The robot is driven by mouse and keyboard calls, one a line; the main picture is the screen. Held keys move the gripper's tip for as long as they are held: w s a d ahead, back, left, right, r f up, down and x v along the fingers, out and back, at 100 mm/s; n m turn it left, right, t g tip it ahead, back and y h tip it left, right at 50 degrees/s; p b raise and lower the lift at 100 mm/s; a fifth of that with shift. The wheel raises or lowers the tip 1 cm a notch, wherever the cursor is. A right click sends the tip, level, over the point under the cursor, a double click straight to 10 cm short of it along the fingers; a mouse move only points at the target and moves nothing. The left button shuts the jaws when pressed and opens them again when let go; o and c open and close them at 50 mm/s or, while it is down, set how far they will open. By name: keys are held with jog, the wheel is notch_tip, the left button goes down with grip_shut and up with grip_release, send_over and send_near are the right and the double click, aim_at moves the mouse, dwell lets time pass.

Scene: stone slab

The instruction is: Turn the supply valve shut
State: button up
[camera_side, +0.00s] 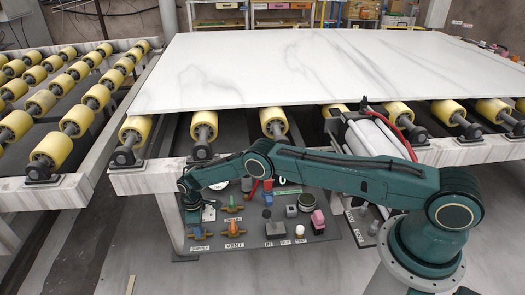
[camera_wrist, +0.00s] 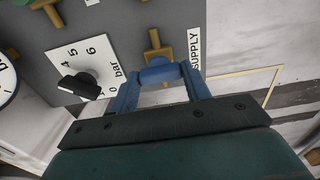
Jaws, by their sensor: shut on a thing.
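The supply valve has a brass body (camera_wrist: 154,42) and a blue handle (camera_wrist: 160,74). It sits on the grey panel beside the SUPPLY label (camera_wrist: 195,50). My gripper (camera_wrist: 162,82) is shut on the blue handle, with one finger at each side of it. In the wrist view the brass body runs up and down and the handle lies across its lower end. In the side view my gripper (camera_side: 192,214) points down at the left end of the panel, above the SUPPLY label (camera_side: 200,248), and hides most of the valve.
A bar dial with a black knob (camera_wrist: 78,86) is close to my gripper. The stone slab (camera_side: 330,70) lies above on rollers.

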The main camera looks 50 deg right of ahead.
jog(key=o, duration=1)
jog(key=shift+r, duration=0.1)
notch_tip(320, 180, up, 14)
jog(key=shift+f, duration=0.2)
dwell(0.3)
